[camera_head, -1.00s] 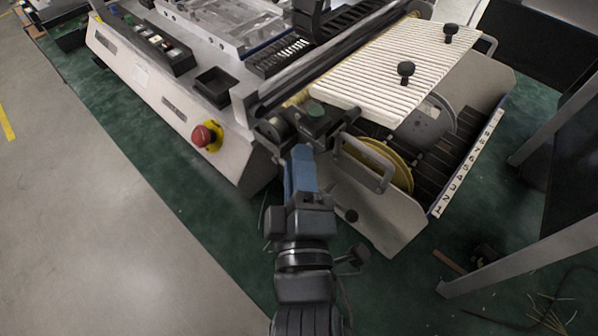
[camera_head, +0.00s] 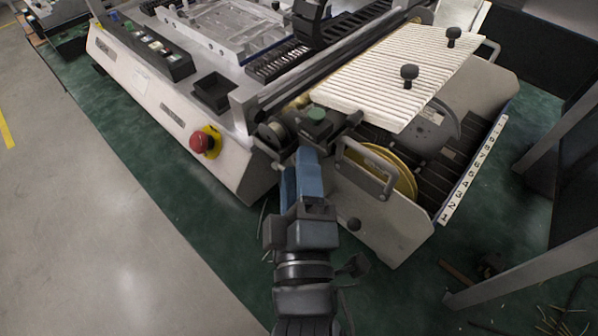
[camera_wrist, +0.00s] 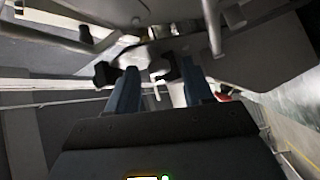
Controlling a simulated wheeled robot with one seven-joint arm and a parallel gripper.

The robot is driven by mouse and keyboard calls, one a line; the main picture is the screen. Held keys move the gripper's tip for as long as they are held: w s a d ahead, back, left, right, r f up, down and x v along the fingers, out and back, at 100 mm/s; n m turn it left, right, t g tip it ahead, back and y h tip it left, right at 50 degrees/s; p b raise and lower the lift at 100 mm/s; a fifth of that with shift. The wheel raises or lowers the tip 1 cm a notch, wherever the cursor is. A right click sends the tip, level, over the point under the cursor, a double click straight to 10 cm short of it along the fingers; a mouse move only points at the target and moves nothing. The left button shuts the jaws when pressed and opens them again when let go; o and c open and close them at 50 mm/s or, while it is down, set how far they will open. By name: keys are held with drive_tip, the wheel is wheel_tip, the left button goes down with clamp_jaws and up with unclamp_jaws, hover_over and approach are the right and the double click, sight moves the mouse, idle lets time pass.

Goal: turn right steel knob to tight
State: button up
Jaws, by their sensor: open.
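My gripper (camera_head: 298,168) is open, its two blue fingers pointing at the near corner of the white machine. In the wrist view the gripper (camera_wrist: 158,76) has a small light-and-dark metal fitting (camera_wrist: 160,70) between and beyond its fingertips; I cannot tell whether they touch it. A black knob (camera_wrist: 105,74) shows just left of the left finger. In the head view a round grey metal part (camera_head: 273,135) lies left of the fingertips, and a green-topped dark knob (camera_head: 317,114) lies just beyond them. I cannot tell which part is the right steel knob.
A bent metal handle (camera_head: 366,168) and a yellow-rimmed wheel (camera_head: 402,180) lie close to the right of the gripper. A red stop button (camera_head: 200,142) is to the left. A white ribbed plate (camera_head: 385,88) with black knobs is above right.

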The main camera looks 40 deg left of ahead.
drive_tip(key=shift+s, duration=0.1)
drive_tip(key=v, duration=0.7)
drive_tip(key=shift+s+d+b, duration=0.25)
drive_tip(key=shift+b, duration=0.15)
